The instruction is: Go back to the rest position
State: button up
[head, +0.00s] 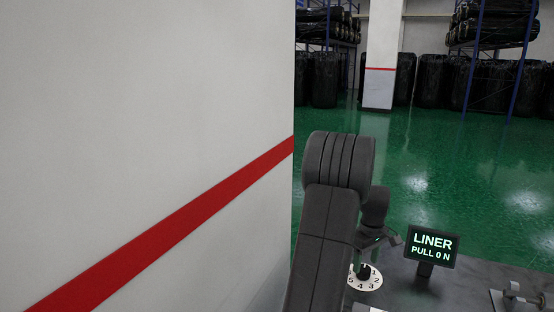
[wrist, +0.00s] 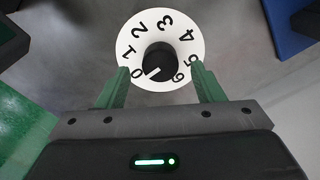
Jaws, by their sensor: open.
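My gripper (wrist: 160,82) is open and empty in the wrist view, its two green fingers apart. A white dial (wrist: 134,24) numbered 0 to 6 lies beyond the fingertips, with a black knob (wrist: 158,57) at its middle. The fingers overlap the dial's lower left and lower right edges in the picture, and I see no contact with the knob. The knob's white mark points down-left, near the 0. In the head view my gripper (head: 394,240) is partly hidden by my dark arm, above and beside the dial (head: 366,285).
A black display (head: 432,244) reading "LINER PULL 0 N" stands right of the dial on a grey surface (head: 405,290). A large white wall with a red stripe (head: 170,218) fills the left. Open green floor (head: 450,160) lies behind, with wrapped black rolls (head: 430,82) and blue racks beyond.

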aim_at(365, 268)
jog(key=shift+f, duration=1.55)
